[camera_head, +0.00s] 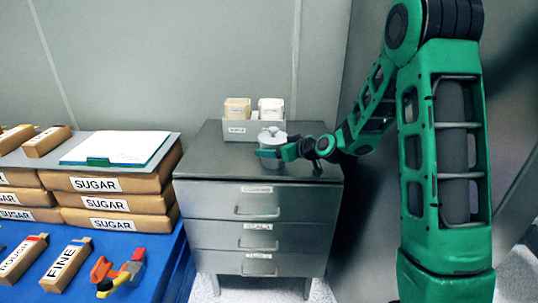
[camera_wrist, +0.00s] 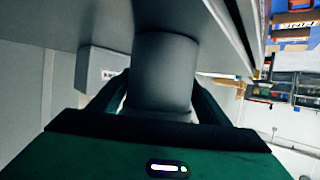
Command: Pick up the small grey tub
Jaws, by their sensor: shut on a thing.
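The small grey tub (camera_head: 272,134) is at the top of the metal drawer cabinet (camera_head: 220,164), near its middle. In the head view my gripper (camera_head: 270,152) reaches it from the right, and its green fingers partly cover the tub. In the wrist view the tub (camera_wrist: 165,75) is a grey cylinder between the two dark fingers of my gripper (camera_wrist: 160,100), which are shut on it. I cannot tell whether its base touches the cabinet top.
Behind the tub, a grey labelled holder (camera_head: 240,130) has a tan container (camera_head: 237,108) and a white container (camera_head: 271,108). At the left, a blue table (camera_head: 150,290) bears sugar packs (camera_head: 115,203), a clipboard (camera_head: 115,148) and a colourful clip-like tool (camera_head: 118,273). The cabinet top's left side is clear.

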